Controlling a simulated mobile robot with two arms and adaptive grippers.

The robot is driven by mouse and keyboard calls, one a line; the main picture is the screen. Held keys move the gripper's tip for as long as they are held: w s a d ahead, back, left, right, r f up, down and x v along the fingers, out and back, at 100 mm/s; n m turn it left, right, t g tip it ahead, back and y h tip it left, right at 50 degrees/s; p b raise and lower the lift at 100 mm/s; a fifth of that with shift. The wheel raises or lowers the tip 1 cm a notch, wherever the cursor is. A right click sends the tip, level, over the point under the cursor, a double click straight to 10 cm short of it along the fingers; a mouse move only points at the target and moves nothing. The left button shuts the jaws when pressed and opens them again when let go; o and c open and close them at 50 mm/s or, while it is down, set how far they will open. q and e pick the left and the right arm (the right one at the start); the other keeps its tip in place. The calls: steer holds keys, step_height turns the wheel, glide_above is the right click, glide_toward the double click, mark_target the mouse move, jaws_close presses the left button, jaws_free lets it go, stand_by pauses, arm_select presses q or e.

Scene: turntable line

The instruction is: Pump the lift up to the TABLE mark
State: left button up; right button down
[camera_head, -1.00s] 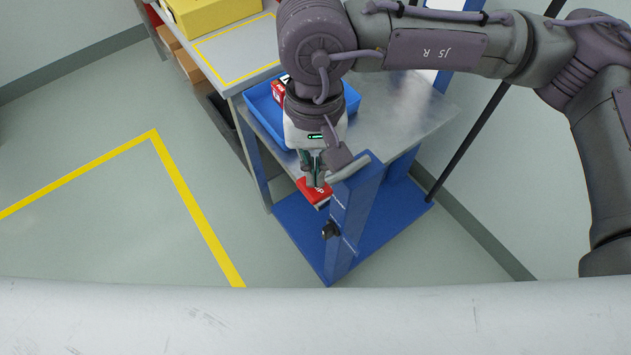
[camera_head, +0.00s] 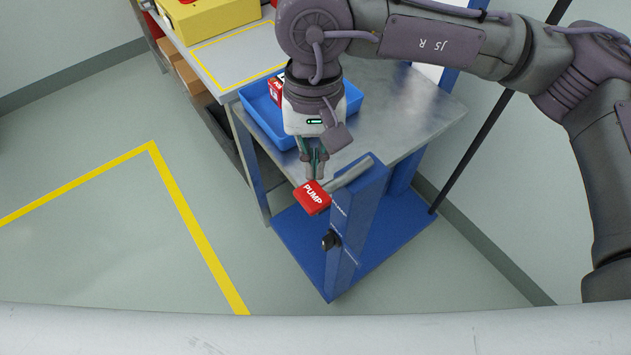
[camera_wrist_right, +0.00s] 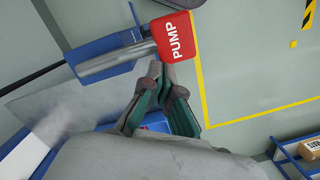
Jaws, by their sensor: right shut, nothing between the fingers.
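The lift is a blue cart with a grey metal top (camera_head: 405,110), a blue base (camera_head: 385,235) and a blue upright post (camera_head: 352,225). A red pedal marked PUMP (camera_head: 313,198) sticks out beside the post on a grey bar; it also shows in the right wrist view (camera_wrist_right: 178,38). My right gripper (camera_head: 315,175) is shut and empty, its fingertips just above the red pedal's edge in the head view. In the right wrist view the fingertips (camera_wrist_right: 158,68) are close to the pedal; I cannot tell whether they touch. I cannot make out a TABLE mark. My left gripper is out of view.
A blue tray (camera_head: 263,112) with a red box (camera_head: 276,90) stands on the lift top. Behind is a grey table (camera_head: 205,62) with a yellow outline and a yellow box (camera_head: 220,18). A black knob (camera_head: 331,240) sits on the post. Floor at left is clear.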

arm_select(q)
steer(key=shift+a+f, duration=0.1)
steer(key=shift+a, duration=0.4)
arm_select(e)
step_height(320, 180, up, 8)
steer(key=w, duration=0.1)
arm_select(q)
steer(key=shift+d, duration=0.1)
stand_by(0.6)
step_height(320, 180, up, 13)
steer(key=p, duration=1.2)
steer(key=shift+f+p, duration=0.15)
steer(key=shift+p, duration=0.25)
arm_select(e)
steer(key=s+r, duration=0.2)
steer(key=s, duration=0.1)
steer(key=shift+r, duration=0.15)
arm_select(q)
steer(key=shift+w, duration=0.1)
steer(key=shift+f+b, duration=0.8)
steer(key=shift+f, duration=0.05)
arm_select(e)
steer(key=shift+s+f, duration=0.2)
steer(key=shift+f, duration=1.55)
steer(key=shift+s+f, duration=0.15)
steer(key=shift+f, duration=1.6)
